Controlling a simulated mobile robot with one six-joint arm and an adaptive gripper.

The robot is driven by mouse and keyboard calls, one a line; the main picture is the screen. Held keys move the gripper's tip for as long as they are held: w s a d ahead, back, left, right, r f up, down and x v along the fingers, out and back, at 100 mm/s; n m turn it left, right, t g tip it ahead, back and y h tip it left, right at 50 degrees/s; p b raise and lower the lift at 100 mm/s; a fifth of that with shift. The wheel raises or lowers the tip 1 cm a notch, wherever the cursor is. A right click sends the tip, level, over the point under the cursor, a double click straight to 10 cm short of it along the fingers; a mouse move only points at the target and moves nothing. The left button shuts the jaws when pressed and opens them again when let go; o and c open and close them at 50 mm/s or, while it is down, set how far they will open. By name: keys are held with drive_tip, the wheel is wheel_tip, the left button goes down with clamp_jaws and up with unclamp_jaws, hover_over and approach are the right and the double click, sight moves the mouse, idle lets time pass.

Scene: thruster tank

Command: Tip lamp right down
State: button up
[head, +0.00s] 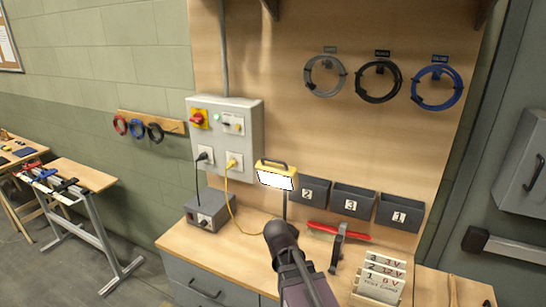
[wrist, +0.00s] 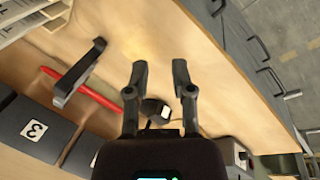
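The work lamp (head: 275,175) has a yellow housing, a dark handle on top and a lit white panel facing forward and slightly down. It stands on a thin dark post at the back of the bench, left of bin 2. My arm covers the foot of its post in the head view. My gripper (wrist: 159,72) is open, with its two fingers apart over the bench. In the head view it is hidden behind my wrist. A small black and white thing (wrist: 155,109) shows between the fingers; I cannot tell whether it is part of the lamp.
On the bench (head: 185,240) are a grey box (head: 208,209), a red-handled tool (head: 340,232), a black upright piece (head: 337,248) and a card rack (head: 380,282). Bins (head: 353,199) line the back. A yellow cable (head: 229,190) hangs left of the lamp.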

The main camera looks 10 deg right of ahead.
drive_tip(key=w+a+r+n+t+h+p, duration=0.3)
drive_tip(key=w+r+h+p, duration=0.3)
drive_tip(key=w+r, duration=0.5)
drive_tip(key=n+t+h+p, duration=0.3)
drive_tip(key=t+h+p, duration=0.2)
approach(273, 161)
drive_tip(key=v, duration=0.3)
drive_tip(key=shift+w+a, duration=0.1)
drive_tip(key=shift+a, duration=0.1)
drive_tip(key=shift+d, duration=0.2)
drive_tip(key=b+x, duration=0.2)
drive_tip(key=x, duration=1.1)
drive_tip(key=shift+w+d+f, duration=0.15)
drive_tip(key=shift+d+f, duration=0.05)
drive_tip(key=shift+d, duration=0.05)
clamp_jaws()
